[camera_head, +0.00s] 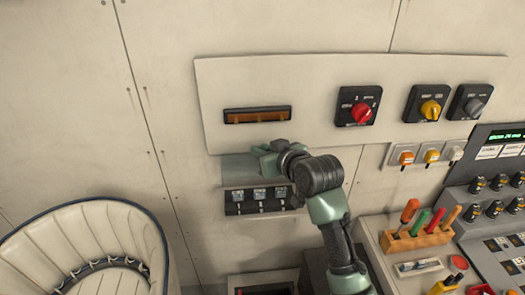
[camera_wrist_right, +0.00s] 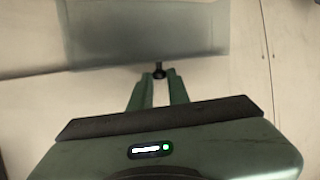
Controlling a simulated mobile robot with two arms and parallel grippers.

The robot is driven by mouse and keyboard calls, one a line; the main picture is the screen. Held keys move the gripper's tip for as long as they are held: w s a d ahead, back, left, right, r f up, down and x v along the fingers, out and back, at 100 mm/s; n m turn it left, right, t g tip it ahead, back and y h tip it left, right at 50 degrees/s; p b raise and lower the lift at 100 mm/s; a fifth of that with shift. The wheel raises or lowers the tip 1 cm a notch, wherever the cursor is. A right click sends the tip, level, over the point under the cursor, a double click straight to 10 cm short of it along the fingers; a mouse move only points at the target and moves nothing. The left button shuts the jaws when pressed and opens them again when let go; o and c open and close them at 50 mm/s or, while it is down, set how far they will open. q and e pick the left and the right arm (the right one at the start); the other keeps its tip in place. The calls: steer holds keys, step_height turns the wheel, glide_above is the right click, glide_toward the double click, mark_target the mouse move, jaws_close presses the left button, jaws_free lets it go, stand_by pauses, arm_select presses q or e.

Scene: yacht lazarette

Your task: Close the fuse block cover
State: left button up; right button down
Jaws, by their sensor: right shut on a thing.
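The fuse block (camera_head: 262,200) is mounted on the wall, with a row of dark fuses showing. Its translucent cover (camera_head: 236,170) stands above the fuses and leaves them uncovered, so it is open. In the right wrist view the cover (camera_wrist_right: 145,30) is a clear grey-green plate with a small dark knob (camera_wrist_right: 158,71) at its edge. My right gripper (camera_head: 262,154) is at the cover, and its green fingers (camera_wrist_right: 158,78) are shut on the knob. In the head view my gripper hides the knob and part of the cover. My left gripper is not in view.
A panel above holds a dark slot with an orange-brown strip (camera_head: 257,115) and rotary switches, one with a red knob (camera_head: 361,113). A tool rack (camera_head: 418,238) and console stand at right. A cream padded seat (camera_head: 85,250) is at lower left.

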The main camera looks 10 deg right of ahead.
steer(key=shift+f, duration=0.15)
stand_by(0.7)
steer(key=s+f+n+t+y+b, duration=0.2)
steer(key=s+t+b, duration=0.4)
steer(key=b, duration=0.8)
steer(key=shift+f, duration=0.6)
steer(key=shift+s, duration=0.1)
